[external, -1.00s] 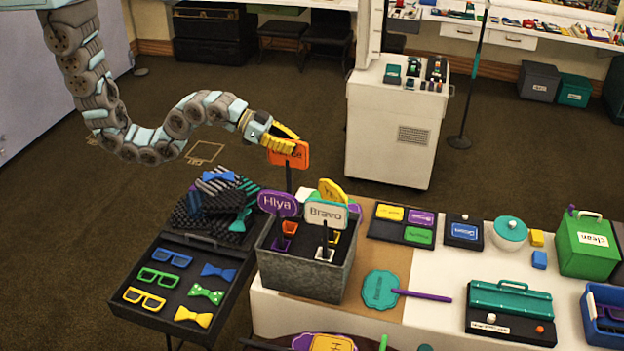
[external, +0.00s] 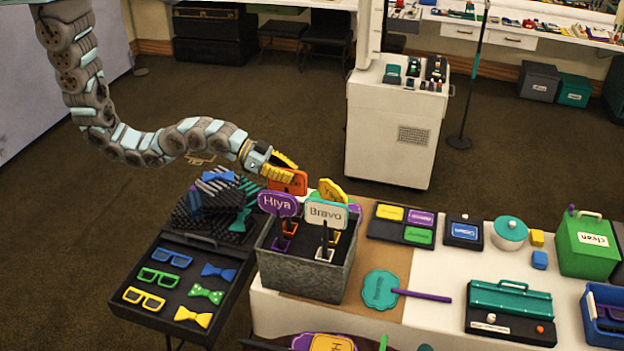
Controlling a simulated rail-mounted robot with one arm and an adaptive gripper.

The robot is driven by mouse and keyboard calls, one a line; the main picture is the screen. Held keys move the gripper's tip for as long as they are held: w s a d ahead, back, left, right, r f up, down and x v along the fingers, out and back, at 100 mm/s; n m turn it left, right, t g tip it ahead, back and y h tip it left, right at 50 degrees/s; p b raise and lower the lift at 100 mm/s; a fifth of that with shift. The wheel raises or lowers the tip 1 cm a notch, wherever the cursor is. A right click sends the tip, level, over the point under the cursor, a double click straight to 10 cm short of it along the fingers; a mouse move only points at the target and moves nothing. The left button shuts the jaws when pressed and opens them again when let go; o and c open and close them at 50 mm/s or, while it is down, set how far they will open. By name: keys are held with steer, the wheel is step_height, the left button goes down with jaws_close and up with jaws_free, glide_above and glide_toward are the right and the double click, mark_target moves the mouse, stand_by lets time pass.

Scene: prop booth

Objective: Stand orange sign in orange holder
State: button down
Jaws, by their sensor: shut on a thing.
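The orange sign (external: 289,185) is in my gripper (external: 284,172), which is shut on its upper part. The sign is upright above the back left of a grey box (external: 305,277) with a dark inside. The purple Hiya sign in front covers part of the orange sign and its stick. The orange holder (external: 290,227) shows in the box between the Hiya and Bravo signs. I cannot tell whether the stick's lower end is in the orange holder.
The purple Hiya sign (external: 277,203), white Bravo sign (external: 326,213) and a yellow sign (external: 331,191) stand close by in the box. A case of glasses and bow ties (external: 178,270) is to the left. A teal paddle sign (external: 380,290) lies to the right.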

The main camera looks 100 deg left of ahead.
steer(key=shift+f, duration=0.65)
steer(key=shift+f, duration=0.4)
steer(key=c, duration=1.2)
jaws_free()
steer(key=shift+c, duration=0.2)
steer(key=shift+r, duration=0.1)
